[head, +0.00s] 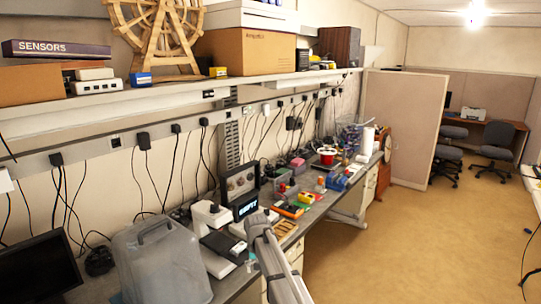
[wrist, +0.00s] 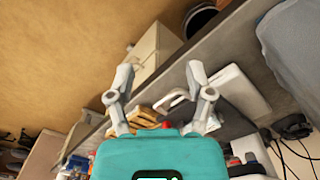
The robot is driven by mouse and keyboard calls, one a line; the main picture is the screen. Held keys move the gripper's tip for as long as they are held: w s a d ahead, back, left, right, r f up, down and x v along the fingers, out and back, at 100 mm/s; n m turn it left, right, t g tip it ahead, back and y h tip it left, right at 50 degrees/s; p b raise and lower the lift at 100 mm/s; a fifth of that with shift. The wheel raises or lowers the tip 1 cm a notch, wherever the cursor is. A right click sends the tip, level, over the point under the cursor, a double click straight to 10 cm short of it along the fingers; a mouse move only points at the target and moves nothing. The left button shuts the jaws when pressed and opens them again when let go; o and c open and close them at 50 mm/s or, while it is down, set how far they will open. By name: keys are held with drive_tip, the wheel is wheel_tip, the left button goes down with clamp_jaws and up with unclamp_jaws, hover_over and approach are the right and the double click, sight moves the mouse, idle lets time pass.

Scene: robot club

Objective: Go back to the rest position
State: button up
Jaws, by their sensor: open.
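My gripper (wrist: 159,76) shows in the wrist view with its two grey fingers spread wide apart and nothing between them. Its turquoise body fills the bottom middle of that view. The fingers appear over the front edge of the grey workbench (wrist: 215,45), which runs diagonally through the picture. In the head view a grey link of my arm reaches up from the bottom middle in front of the workbench (head: 238,278). I cannot make out the fingers in the head view.
A clear plastic container (head: 160,262) and a white machine (head: 210,215) stand on the bench left of my arm. A small screen (head: 246,209) and several coloured items crowd the bench beyond. Free tan floor (head: 400,250) lies right. Office chairs (head: 494,143) stand far back.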

drive_tip(key=s+d+f+m+b, duration=0.1)
drive_tip(key=s+d+f+b, duration=0.1)
drive_tip(key=s+d, duration=1.9)
drive_tip(key=s+b, duration=0.1)
drive_tip(key=s, duration=0.2)
drive_tip(key=shift+s+d+f, duration=0.25)
drive_tip(key=shift+f, duration=0.15)
drive_tip(key=shift+a, duration=0.1)
drive_tip(key=shift+c, duration=0.8)
